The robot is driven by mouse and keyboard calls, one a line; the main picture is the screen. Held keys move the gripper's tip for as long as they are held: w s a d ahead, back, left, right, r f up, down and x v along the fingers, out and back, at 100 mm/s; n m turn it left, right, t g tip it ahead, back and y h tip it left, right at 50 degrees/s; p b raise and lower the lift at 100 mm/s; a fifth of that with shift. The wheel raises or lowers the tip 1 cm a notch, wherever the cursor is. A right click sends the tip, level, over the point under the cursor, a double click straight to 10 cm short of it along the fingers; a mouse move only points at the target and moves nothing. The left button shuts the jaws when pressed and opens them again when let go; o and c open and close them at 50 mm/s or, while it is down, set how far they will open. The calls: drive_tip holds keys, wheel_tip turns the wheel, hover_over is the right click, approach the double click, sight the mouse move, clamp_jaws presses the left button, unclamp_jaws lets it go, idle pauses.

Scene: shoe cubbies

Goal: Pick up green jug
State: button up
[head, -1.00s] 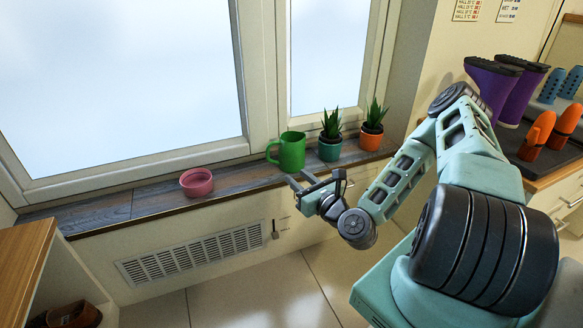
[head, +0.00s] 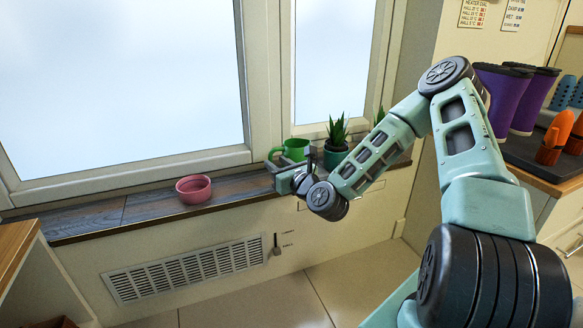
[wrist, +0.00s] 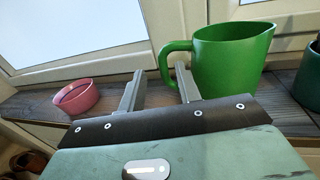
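The green jug (head: 296,149) stands upright on the window sill, its lower part hidden behind my gripper in the head view. In the wrist view the jug (wrist: 232,58) is just beyond my gripper, with its handle on the left side. My gripper (wrist: 160,82) is open, its two grey fingers apart and nothing visible between them. The right finger lies in front of the jug's handle; I cannot tell whether it touches. In the head view my gripper (head: 290,172) is at the sill's front edge, close to the jug.
A pink bowl (head: 194,189) sits on the sill (head: 85,221) to the left. A potted plant in a teal pot (head: 335,157) stands just right of the jug. Another plant (head: 380,116) is mostly hidden behind my arm. Purple boots (head: 503,98) stand on a cabinet at right.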

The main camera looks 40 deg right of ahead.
sight(270, 158)
drive_tip(key=w+b, duration=0.3)
drive_tip(key=w, duration=0.1)
drive_tip(key=shift+d+f, duration=0.3)
drive_tip(key=shift+d, duration=0.05)
drive_tip(key=shift+w+r, duration=0.2)
drive_tip(key=shift+w, duration=0.4)
clamp_jaws()
